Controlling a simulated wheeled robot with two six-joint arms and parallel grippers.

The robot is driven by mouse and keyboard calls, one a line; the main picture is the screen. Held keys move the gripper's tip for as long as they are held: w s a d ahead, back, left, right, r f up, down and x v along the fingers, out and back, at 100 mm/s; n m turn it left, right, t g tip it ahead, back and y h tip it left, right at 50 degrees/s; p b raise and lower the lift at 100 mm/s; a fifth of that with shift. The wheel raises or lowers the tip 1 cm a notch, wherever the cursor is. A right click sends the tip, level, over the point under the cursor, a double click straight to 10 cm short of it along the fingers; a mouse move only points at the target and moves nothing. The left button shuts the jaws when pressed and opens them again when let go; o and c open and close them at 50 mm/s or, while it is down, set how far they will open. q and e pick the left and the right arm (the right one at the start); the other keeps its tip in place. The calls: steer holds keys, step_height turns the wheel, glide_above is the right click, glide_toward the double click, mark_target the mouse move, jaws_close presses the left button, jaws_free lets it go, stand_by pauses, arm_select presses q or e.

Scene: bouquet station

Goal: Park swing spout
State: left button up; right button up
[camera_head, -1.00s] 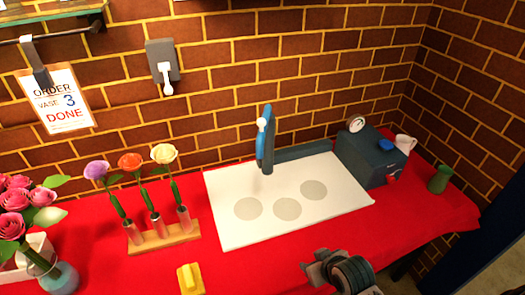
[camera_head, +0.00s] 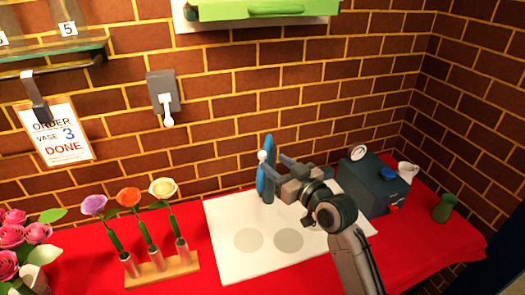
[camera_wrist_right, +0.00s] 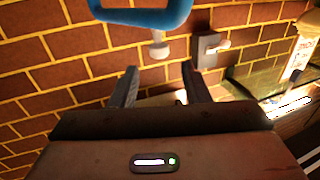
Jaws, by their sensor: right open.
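The blue swing spout (camera_head: 268,147) stands at the back of the white board (camera_head: 225,215), with a pale round tip on its near side. In the right wrist view the spout (camera_wrist_right: 140,18) arches across the top, and its pale tip (camera_wrist_right: 159,49) hangs just beyond the fingers. My right gripper (camera_head: 278,168) is beside the spout on its right, fingers pointing toward it. In the right wrist view the gripper (camera_wrist_right: 161,82) is open with nothing clearly between its fingers. My left gripper is not in view.
A wooden rack (camera_head: 165,273) with three flowers stands left of the board. A dark blue box (camera_head: 370,185) with a gauge is to the right, with a green vase (camera_head: 444,208) beyond it. A grey wall switch (camera_head: 163,90) and a DONE order card (camera_head: 60,135) are on the wall.

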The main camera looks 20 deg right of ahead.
mark_target(265, 156)
steer(key=p+x, duration=0.1)
steer(key=x, duration=0.6)
steer(key=shift+f, duration=0.1)
steer(key=shift+d, duration=0.1)
steer(key=shift+s, duration=0.1)
jaws_close()
